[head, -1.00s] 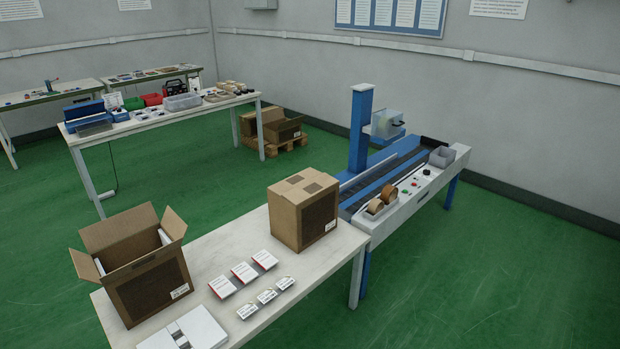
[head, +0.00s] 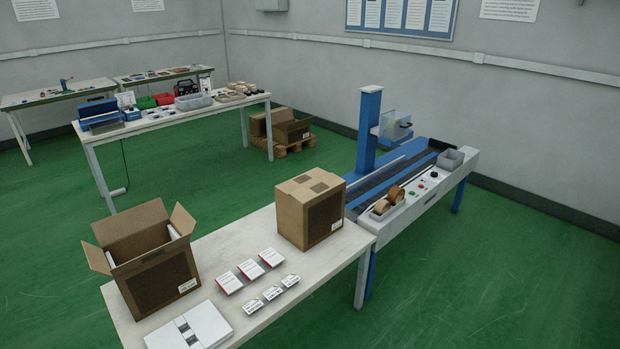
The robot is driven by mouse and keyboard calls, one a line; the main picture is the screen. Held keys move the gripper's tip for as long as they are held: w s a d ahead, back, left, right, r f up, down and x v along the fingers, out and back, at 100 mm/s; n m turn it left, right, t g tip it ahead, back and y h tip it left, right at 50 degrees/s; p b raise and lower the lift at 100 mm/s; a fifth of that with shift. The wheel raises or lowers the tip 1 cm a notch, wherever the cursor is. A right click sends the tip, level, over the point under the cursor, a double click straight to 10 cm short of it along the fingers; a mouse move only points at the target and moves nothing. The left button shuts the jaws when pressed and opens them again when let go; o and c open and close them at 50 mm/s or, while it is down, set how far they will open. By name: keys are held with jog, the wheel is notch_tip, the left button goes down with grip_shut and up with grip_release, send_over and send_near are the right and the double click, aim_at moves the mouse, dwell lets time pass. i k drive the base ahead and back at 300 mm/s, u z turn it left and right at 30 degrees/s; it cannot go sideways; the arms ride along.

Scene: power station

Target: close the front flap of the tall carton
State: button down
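Two brown cartons stand on the white table. The open carton (head: 155,279) is at the left end. Its back flap stands up and its side flaps splay out to left and right. Something white shows inside near the right flap. A dark panel and a white label are on its front face; I cannot clearly make out its front flap. The other carton (head: 308,212) stands near the right end, and its top looks shut. I cannot tell for sure which one is the tall carton. My gripper is not in view.
On the white table (head: 237,246) lie several small white packs (head: 260,268) and a flat white item (head: 190,328) at the near edge. A blue and grey conveyor machine (head: 405,184) adjoins the right end. A long bench (head: 172,113) stands behind. Green floor is clear at right.

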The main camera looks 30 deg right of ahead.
aim_at(310, 191)
jog(key=u, duration=0.05)
jog(key=i, duration=1)
jog(key=z, duration=0.05)
